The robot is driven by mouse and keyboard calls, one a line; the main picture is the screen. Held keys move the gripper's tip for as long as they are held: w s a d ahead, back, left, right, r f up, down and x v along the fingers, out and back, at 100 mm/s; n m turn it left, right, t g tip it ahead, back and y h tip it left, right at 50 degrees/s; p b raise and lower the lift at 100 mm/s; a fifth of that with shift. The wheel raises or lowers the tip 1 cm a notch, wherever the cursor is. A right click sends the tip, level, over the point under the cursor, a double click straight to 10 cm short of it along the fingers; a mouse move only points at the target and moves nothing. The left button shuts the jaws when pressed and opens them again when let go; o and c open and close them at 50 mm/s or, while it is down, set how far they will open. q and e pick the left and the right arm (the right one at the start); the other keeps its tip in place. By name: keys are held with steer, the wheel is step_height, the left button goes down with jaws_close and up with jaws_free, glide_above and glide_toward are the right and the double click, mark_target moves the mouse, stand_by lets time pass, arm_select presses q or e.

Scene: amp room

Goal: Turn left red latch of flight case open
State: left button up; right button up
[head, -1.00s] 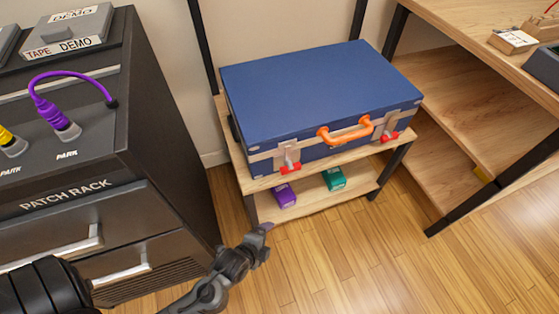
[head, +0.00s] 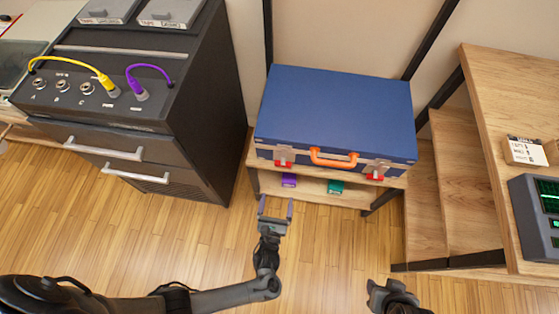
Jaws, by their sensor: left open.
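The blue flight case (head: 335,108) lies closed on the top of a low wooden shelf, with an orange handle (head: 334,159) on its front. The left red latch (head: 283,162) sits on the case front, left of the handle. The right red latch (head: 375,176) sits right of the handle. My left gripper (head: 275,207) is open and empty, below and in front of the left latch, apart from it. My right gripper (head: 392,290) shows only partly at the bottom edge; its jaws cannot be made out.
A purple box (head: 289,180) and a green box (head: 335,187) lie on the lower shelf. The dark patch rack (head: 150,110) with drawers stands at the left. A wooden desk (head: 510,110) stands at the right. The floor in front is clear.

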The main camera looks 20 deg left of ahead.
mark_target(282, 166)
arm_select(q)
steer(key=r+b+x, duration=0.1)
steer(key=x, duration=0.3)
steer(key=b+x, duration=0.1)
steer(key=x, duration=0.2)
steer(key=r+b+x, duration=0.1)
steer(key=x, duration=0.3)
steer(key=shift+w+r, duration=0.35)
steer(key=shift+w, duration=0.05)
steer(key=shift+w+a+r, duration=0.1)
steer(key=shift+w+a, duration=0.1)
steer(key=shift+w, duration=0.15)
arm_select(e)
steer(key=f, duration=0.2)
steer(key=shift+a+f, duration=0.3)
steer(key=shift+a, duration=0.05)
arm_select(q)
steer(key=c, duration=1.1)
steer(key=shift+o, duration=0.2)
